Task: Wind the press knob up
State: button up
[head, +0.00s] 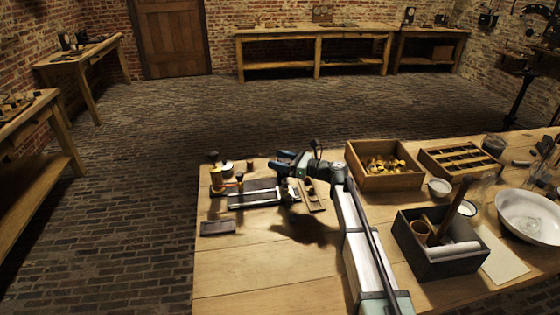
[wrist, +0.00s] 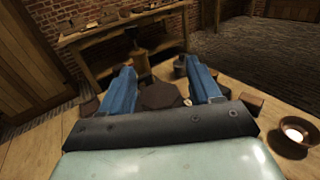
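The press (head: 257,197), a low dark frame with pale metal bars, sits at the left of the workbench in the head view. Two upright posts with dark tops and brass-yellow bodies stand at its left, a front one (head: 240,181) and a back one (head: 214,172); I cannot tell for sure which is the press knob. My gripper (head: 284,161) is to the right of both posts, apart from them. In the wrist view its blue fingers (wrist: 163,68) are spread wide. A dark many-sided piece (wrist: 160,96) shows between them; I cannot tell whether it is held. A brass post (wrist: 140,62) stands beyond.
Right of my arm are a wooden box of yellow pieces (head: 354,169), a slotted tray (head: 428,163), a dark crate (head: 449,268) and a white bowl (head: 527,222). A small dark plate (head: 218,228) lies before the press. The bench's front left is clear.

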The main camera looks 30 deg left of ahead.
jog(key=shift+d, duration=0.1)
jog(key=v, duration=1.3)
jog(key=shift+d, duration=0.35)
jog(key=shift+w, duration=0.15)
